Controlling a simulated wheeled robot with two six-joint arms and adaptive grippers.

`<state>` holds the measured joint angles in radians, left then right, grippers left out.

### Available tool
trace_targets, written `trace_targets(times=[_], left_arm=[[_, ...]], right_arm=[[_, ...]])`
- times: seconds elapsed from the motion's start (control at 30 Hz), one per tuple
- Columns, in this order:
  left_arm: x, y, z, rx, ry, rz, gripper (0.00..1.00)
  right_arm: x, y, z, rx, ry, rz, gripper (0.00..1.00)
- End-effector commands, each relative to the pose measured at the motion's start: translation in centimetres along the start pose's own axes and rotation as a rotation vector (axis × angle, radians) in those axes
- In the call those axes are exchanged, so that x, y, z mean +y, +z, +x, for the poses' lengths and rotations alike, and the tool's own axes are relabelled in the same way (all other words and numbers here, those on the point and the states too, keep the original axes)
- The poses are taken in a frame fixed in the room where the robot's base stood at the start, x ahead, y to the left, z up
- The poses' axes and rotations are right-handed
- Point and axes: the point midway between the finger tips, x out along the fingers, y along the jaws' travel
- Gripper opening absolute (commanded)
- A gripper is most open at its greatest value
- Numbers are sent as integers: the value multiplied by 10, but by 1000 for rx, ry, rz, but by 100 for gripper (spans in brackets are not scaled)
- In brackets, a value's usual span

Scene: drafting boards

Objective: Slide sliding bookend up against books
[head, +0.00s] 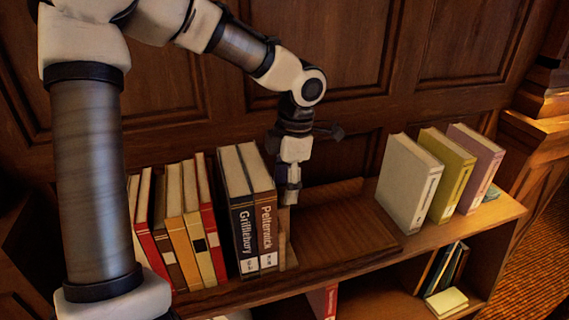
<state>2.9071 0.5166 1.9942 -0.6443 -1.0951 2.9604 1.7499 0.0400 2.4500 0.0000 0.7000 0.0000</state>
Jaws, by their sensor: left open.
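The sliding bookend (284,238) looks like a narrow wooden upright on the shelf top. It stands just right of two dark books with white lettering, a left one (237,205) and a right one (265,215). It looks very close to the right dark book; I cannot tell whether they touch. My left gripper (289,195) points down at the top of the bookend, with its fingers open. Its fingers hide part of the bookend's top, and I cannot see whether they touch it. My right gripper is not in view.
Several red, brown and tan books (180,220) stand to the left, partly behind my left arm. A bare wooden tray area (345,225) lies right of the bookend. Grey (408,185), yellow (450,170) and mauve (478,165) books stand farther right. Wood panelling (360,60) rises behind.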

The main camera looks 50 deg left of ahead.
Motion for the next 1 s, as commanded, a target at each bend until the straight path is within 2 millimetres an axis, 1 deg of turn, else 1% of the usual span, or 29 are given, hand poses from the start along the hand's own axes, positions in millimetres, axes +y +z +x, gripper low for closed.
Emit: trace_targets(times=[0.03,0.4,0.5,1.0], left_arm=[[0,-1,-13,0,1,-1,60],[0,-1,-66,-1,1,1,60],[0,0,-76,-1,0,0,60],[0,0,-74,-1,-1,1,60]], right_arm=[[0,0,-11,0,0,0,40],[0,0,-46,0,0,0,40],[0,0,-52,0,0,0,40],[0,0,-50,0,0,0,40]])
